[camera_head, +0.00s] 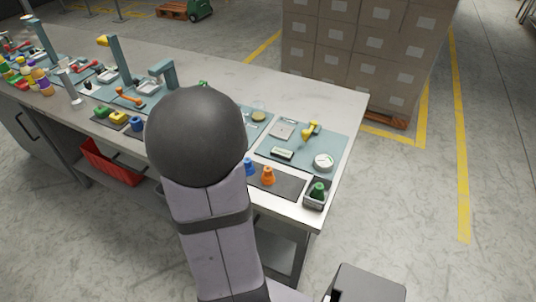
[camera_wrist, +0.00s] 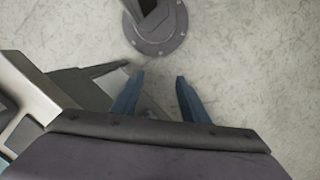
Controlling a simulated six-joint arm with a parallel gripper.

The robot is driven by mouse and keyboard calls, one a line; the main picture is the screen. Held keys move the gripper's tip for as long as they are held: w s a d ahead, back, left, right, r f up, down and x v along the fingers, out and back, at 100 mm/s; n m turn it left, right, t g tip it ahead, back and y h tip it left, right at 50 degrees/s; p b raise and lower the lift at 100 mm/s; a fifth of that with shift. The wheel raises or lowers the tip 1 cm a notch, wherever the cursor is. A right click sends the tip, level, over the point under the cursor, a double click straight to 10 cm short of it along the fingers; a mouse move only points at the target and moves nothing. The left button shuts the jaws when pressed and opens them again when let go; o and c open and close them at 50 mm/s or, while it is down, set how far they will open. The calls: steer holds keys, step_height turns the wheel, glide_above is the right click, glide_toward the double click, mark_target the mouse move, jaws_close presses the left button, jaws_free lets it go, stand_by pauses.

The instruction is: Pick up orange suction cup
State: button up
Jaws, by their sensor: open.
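The orange suction cup (camera_head: 268,176) stands upright on a dark mat (camera_head: 289,184) near the front right part of the bench, in the head view. A blue cup (camera_head: 250,167) stands just left of it, partly beside my arm. My gripper (camera_wrist: 160,78) shows in the wrist view with its two blue-grey fingers apart and nothing between them. It points at bare concrete floor, away from the cup. The orange cup does not show in the wrist view. I cannot make out the gripper fingers in the head view.
A green cup (camera_head: 318,190) sits in a small grey bin (camera_head: 313,205) at the bench (camera_head: 330,103) corner. A teal mat (camera_head: 330,141) holds a yellow-handled tool (camera_head: 310,131) and a round gauge (camera_head: 323,161). My arm hides the bench middle. Stacked boxes (camera_head: 365,50) stand behind.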

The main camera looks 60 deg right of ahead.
steer(key=s+d+r+m+t+p, duration=0.1)
steer(key=s+d+r+m+p, duration=0.3)
steer(key=d+r+p, duration=0.65)
step_height(320, 180, up, 2)
steer(key=n+t+h, duration=0.1)
steer(key=h, duration=0.2)
glide_above(268, 168)
steer(key=shift+s+a+r, duration=0.1)
steer(key=shift+s+a, duration=0.05)
steer(key=shift+a, duration=0.25)
steer(key=shift+d+f+p, duration=0.15)
steer(key=shift+f+p, duration=0.25)
steer(key=shift+f, duration=0.65)
steer(key=shift+d+f+p, duration=0.2)
steer(key=shift+f+p, duration=1.05)
steer(key=shift+f, duration=1.3)
